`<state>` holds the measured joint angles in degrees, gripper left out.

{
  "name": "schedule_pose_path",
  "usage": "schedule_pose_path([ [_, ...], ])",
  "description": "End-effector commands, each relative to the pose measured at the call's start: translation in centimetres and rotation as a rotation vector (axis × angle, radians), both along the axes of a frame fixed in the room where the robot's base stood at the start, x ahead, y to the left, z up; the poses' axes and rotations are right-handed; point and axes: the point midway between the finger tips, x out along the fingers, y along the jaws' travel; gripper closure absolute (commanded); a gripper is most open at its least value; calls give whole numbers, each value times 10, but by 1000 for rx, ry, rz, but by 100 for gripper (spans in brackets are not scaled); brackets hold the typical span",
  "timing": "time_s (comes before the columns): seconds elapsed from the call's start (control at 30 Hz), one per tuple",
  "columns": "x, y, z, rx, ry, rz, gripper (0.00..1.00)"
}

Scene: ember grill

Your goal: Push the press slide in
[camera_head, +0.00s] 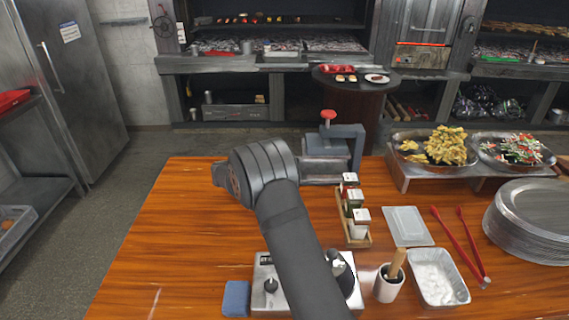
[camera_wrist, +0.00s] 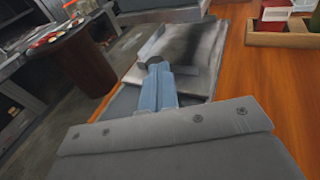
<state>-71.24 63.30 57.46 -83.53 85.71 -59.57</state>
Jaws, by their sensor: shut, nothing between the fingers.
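The press (camera_head: 352,134) is a dark grey metal frame with a red knob (camera_head: 328,115) on top, at the back of the wooden table in the head view. Its grey metal body also shows in the wrist view (camera_wrist: 187,45). In that view my gripper (camera_wrist: 157,72) is shut and empty, with narrow blue-grey fingers pointing at the press. A dark round end shows right at the fingertips; I cannot tell whether they touch it or which part is the slide. In the head view my arm and wrist hide the fingers, just left of the press.
Food trays (camera_head: 440,147) sit on a raised stand farther right. Red tongs (camera_head: 460,243), a foil tray (camera_head: 438,278) and stacked plates (camera_head: 530,222) lie nearer. The table's left side is clear.

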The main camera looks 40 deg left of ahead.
Motion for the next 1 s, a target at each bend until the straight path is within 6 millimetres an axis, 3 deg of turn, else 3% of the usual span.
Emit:
schedule_pose_path([
  [0.3,-71,27,10,2,-1,15,100],
  [0.5,-108,38,15,2,-1,15,100],
  [0.7,-126,44,18,3,0,13,100],
  [1.0,-128,45,18,2,0,13,100],
])
